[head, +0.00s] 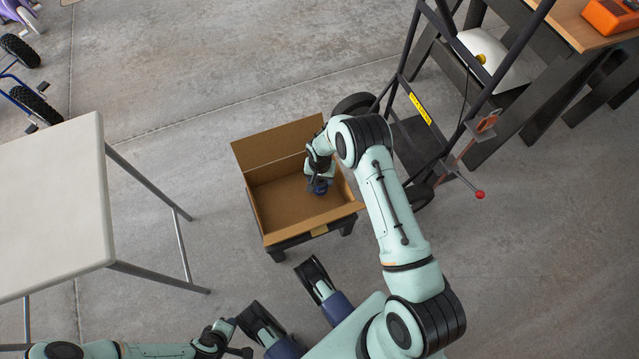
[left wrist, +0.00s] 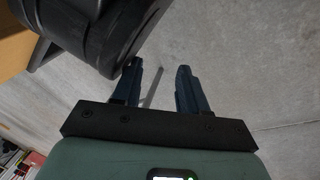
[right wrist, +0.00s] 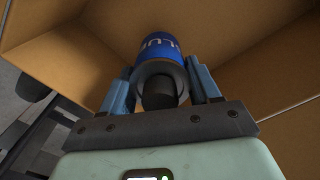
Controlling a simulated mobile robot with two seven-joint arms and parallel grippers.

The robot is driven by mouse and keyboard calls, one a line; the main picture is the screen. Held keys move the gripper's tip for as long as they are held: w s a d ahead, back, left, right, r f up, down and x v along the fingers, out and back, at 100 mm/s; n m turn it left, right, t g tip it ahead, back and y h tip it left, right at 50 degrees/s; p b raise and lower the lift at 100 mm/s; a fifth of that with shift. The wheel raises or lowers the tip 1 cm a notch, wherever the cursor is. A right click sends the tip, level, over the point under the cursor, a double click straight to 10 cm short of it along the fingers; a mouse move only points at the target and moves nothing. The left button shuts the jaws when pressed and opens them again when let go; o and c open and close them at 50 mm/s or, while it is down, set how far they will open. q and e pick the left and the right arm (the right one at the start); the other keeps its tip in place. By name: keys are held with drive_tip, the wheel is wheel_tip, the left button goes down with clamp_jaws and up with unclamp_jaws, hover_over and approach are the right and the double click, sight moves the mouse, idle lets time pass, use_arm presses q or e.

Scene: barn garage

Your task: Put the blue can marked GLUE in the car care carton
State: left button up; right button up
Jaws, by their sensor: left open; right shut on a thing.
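The open brown carton (head: 255,158) stands on a low dark stand in the middle of the head view; no car care wording is readable. My right gripper (head: 319,185) reaches down inside the carton walls. In the right wrist view, my right gripper (right wrist: 160,90) is shut on the blue can (right wrist: 158,48) at its dark narrow end. Part of the white GLUE lettering shows on it. Carton walls surround the can; I cannot tell whether it touches the carton floor. My left gripper (left wrist: 158,70) is open and empty, beside a black body in the left wrist view.
A white table (head: 50,200) stands at the left. A dark hand truck (head: 420,135) stands close to the carton's right, with a red-handled clamp (head: 478,140) near it. A wooden workbench (head: 575,25) is at the upper right. The concrete floor behind the carton is clear.

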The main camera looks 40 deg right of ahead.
wheel_tip(320, 180, down, 3)
drive_tip(key=shift+f+b, duration=0.1)
drive_tip(key=shift+b, duration=0.3)
use_arm(q)
drive_tip(key=shift+s+a+f+g, duration=0.15)
drive_tip(key=shift+s+f+g, duration=0.25)
drive_tip(key=shift+s+f, duration=0.55)
use_arm(e)
drive_tip(key=shift+f, duration=0.2)
drive_tip(key=o, duration=1.2)
use_arm(q)
drive_tip(key=shift+s+f, duration=0.1)
drive_tip(key=shift+s, duration=0.2)
use_arm(e)
wheel_tip(320, 180, up, 11)
drive_tip(key=p, duration=0.3)
use_arm(q)
drive_tip(key=w+d+r+t, duration=0.1)
drive_tip(key=w+r, duration=0.4)
drive_tip(key=shift+d+r+t, duration=0.15)
drive_tip(key=shift+r+t, duration=0.25)
use_arm(e)
drive_tip(key=shift+r, duration=0.65)
